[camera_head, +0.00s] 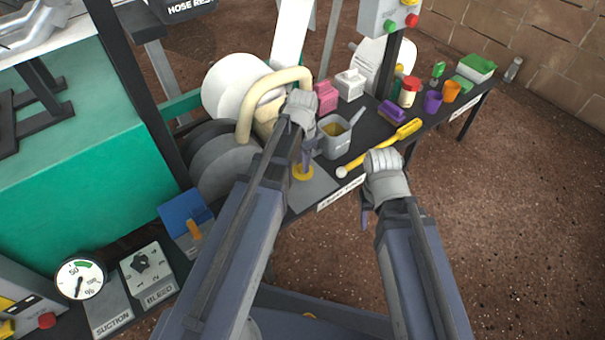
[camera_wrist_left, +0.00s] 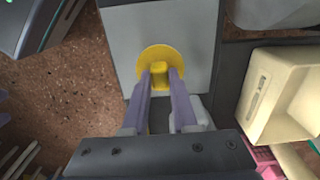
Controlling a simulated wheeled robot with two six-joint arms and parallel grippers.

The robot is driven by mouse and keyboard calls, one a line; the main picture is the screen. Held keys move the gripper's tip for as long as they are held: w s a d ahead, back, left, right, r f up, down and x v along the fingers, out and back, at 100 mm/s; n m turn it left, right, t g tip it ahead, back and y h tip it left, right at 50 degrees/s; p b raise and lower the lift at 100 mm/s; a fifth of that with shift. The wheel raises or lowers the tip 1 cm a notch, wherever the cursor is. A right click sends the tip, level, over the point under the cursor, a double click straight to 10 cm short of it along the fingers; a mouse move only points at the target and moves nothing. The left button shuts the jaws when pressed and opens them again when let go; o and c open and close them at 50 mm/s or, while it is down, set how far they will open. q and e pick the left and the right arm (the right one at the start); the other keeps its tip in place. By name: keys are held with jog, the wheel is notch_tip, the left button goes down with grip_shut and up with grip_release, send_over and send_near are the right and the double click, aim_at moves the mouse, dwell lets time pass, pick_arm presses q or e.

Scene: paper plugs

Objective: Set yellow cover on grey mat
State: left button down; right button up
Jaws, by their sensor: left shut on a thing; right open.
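The yellow cover (camera_wrist_left: 150,59) is a round disc with a raised knob, seen in the left wrist view over the grey mat (camera_wrist_left: 189,21). My left gripper (camera_wrist_left: 161,72) is shut on its knob. In the head view the cover (camera_head: 303,173) shows below my left gripper (camera_head: 305,163), at the mat (camera_head: 312,191). I cannot tell whether the cover touches the mat. My right gripper (camera_head: 366,210) is open and empty, off the front edge of the dark table. My left arm hides part of the mat.
A grey pot (camera_head: 333,143) and a yellow-handled tool (camera_head: 385,148) are right of the mat. A cream jug with a large handle (camera_head: 262,105) stands behind my left gripper. Cups, brushes and a jar (camera_head: 409,92) crowd the table's far right.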

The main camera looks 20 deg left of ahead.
pick_arm(q)
jog(key=shift+f+b, duration=1.8)
jog(key=shift+f, duration=0.2)
jog(key=c, duration=0.7)
grip_release()
jog(key=shift+r, duration=0.1)
notch_tip(320, 180, up, 12)
jog(key=p, duration=1.2)
jog(key=shift+r, duration=0.15)
jog(key=s+d+n+y, duration=0.1)
jog(key=s+d+n, duration=0.2)
jog(key=s+d, duration=0.7)
jog(key=s, duration=0.4)
jog(key=shift+s+d+n, duration=0.15)
jog(key=shift+d+n, duration=0.05)
jog(key=shift+n, duration=0.2)
